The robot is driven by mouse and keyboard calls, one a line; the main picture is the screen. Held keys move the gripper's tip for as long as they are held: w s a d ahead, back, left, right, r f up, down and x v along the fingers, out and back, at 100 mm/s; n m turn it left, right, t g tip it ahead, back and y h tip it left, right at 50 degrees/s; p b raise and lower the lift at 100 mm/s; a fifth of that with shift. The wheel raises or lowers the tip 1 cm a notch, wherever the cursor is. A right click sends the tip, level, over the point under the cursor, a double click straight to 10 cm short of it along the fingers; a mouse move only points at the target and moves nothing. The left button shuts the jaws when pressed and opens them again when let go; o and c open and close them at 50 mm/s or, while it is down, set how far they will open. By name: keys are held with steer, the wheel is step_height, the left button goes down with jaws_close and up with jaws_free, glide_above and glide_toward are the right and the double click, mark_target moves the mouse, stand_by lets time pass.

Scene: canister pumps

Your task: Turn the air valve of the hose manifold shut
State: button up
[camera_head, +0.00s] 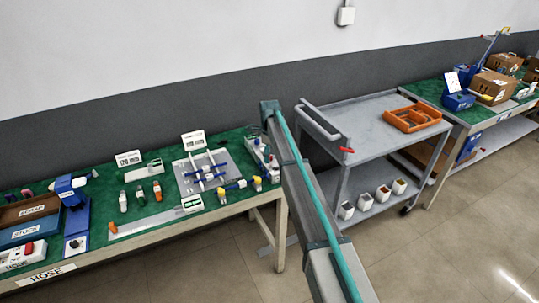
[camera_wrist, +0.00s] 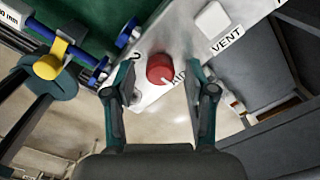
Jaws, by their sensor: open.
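The air valve is a round red knob (camera_wrist: 160,68) on the pale panel of the hose manifold (camera_wrist: 150,99), in the wrist view. A small white mark shows at its lower right edge, beside a partly hidden label starting "AI". My gripper (camera_wrist: 160,80) is open, with one finger to the left of the knob and one to the right. I cannot tell whether either finger touches it. In the head view the manifold (camera_head: 262,158) appears at the right end of the green bench, partly hidden by my arm; the knob and gripper cannot be made out there.
A pale square button (camera_wrist: 213,19) labelled VENT sits up and right of the knob. Blue fittings (camera_wrist: 128,33) and a yellow-and-blue part (camera_wrist: 53,56) lie to the left. A grey cart (camera_head: 376,130) with an orange tray (camera_head: 412,117) stands right of the bench.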

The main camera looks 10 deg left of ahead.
jaws_close()
steer(key=shift+n, duration=0.3)
steer(key=n+b, duration=0.1)
steer(key=n, duration=0.3)
steer(key=n+b, duration=0.1)
steer(key=n, duration=0.3)
steer(key=shift+n, duration=0.4)
steer(key=n, duration=0.4)
steer(key=shift+n, duration=0.3)
steer(key=shift+n+b, duration=0.3)
steer(key=shift+n, duration=1.6)
